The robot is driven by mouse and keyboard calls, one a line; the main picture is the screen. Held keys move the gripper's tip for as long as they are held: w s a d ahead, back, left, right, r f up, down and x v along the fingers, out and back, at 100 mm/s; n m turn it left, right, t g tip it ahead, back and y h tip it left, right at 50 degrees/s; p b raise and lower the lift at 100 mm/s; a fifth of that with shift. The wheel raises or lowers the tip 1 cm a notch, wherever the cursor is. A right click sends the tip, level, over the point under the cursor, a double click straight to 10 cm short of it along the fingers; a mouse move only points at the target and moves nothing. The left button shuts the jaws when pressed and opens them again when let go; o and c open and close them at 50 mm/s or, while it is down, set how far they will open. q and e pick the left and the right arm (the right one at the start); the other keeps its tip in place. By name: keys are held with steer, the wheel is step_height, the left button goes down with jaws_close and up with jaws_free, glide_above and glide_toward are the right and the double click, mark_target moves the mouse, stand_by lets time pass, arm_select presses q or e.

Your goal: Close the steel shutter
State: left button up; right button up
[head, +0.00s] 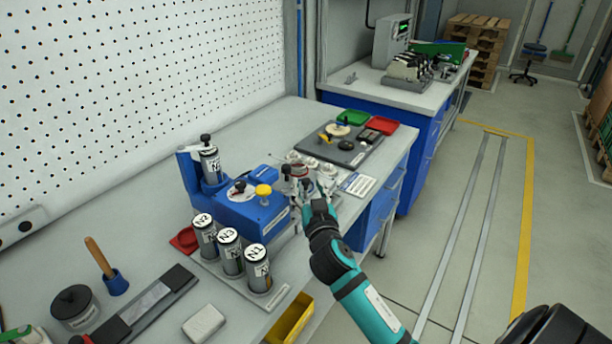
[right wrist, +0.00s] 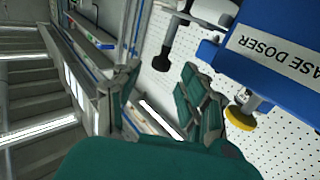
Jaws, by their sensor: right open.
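I cannot clearly pick out a steel shutter in either view. A blue doser (head: 250,212) stands on the grey bench, with a yellow knob (head: 263,190) on top and a canister marked N (head: 210,163) at its back. The doser's labelled face (right wrist: 275,45) and yellow knob (right wrist: 240,118) show upside down in the right wrist view, beside a black knob on a stem (right wrist: 160,62). My right gripper (head: 303,180) is just right of the doser, apart from the yellow knob. Its fingers (right wrist: 165,95) are spread with nothing between them. My left gripper is not in view.
Several labelled canisters (head: 229,252) stand in front of the doser. A grey tray of parts (head: 340,150) lies beyond my right gripper, with green and red dishes behind. A yellow bin (head: 290,322) sits below the bench edge. The floor to the right is clear.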

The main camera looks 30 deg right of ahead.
mark_target(306, 185)
steer(key=shift+x, duration=2)
jaws_close()
steer(key=shift+w+f, duration=0.2)
steer(key=shift+f, duration=0.2)
